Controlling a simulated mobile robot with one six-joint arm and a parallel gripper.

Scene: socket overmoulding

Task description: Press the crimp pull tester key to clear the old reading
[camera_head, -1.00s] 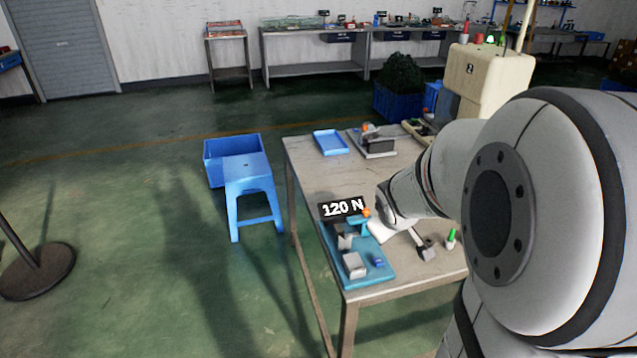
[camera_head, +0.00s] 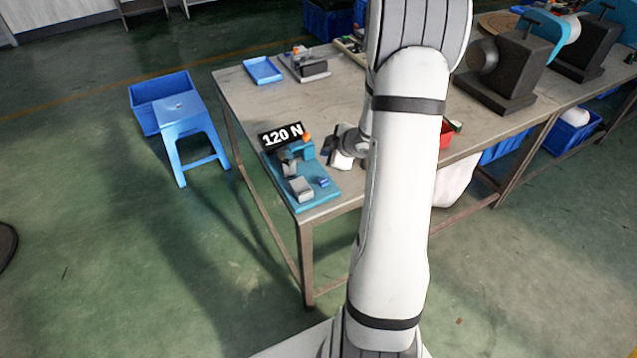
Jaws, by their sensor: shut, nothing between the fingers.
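The crimp pull tester (camera_head: 325,197) is a teal base near the table's left front corner, with grey blocks, a teal post and an orange knob (camera_head: 306,137) on it. Its black display (camera_head: 282,136) reads "120 N". A small dark blue block, which looks like the key (camera_head: 323,182), sits at the right of the base, beside a grey block. My gripper (camera_head: 328,147) is shut and empty, just right of the teal post and behind the blue key. It appears apart from the key; its exact height and any contact with the post cannot be told.
A blue tray (camera_head: 264,82) and a grey fixture (camera_head: 304,75) stand farther back on the table (camera_head: 235,95). A blue stool (camera_head: 180,112) and blue crate (camera_head: 143,122) stand on the floor at left. My arm hides the table's middle.

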